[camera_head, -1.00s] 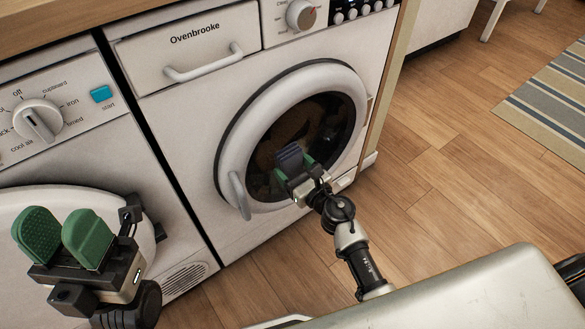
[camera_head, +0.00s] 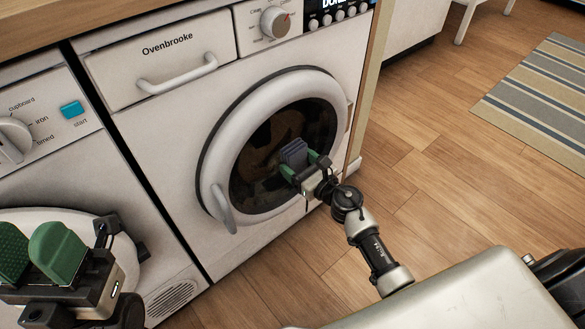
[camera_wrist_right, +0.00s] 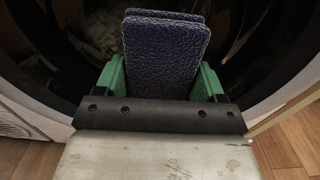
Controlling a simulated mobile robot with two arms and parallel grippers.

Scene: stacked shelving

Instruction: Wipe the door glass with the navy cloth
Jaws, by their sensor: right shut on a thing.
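The navy cloth (camera_head: 293,152) is a folded, textured pad; it also fills the upper middle of the right wrist view (camera_wrist_right: 165,55). My right gripper (camera_head: 304,168) is shut on it, a green finger on each side. The cloth is in front of the dark round door glass (camera_head: 262,165) of the washing machine, over its right-hand part. I cannot tell whether it touches the glass. The white door ring (camera_head: 215,140) and door handle (camera_head: 222,209) surround the glass at left. My left gripper (camera_head: 30,252) is at the lower left with its green fingers apart, empty.
The washer's drawer (camera_head: 160,62) and dial (camera_head: 275,23) are above the door. A dryer with a start button (camera_head: 72,109) stands at left. A worktop (camera_head: 60,15) runs above. Wooden floor (camera_head: 430,190) is open to the right, with a striped rug (camera_head: 545,105).

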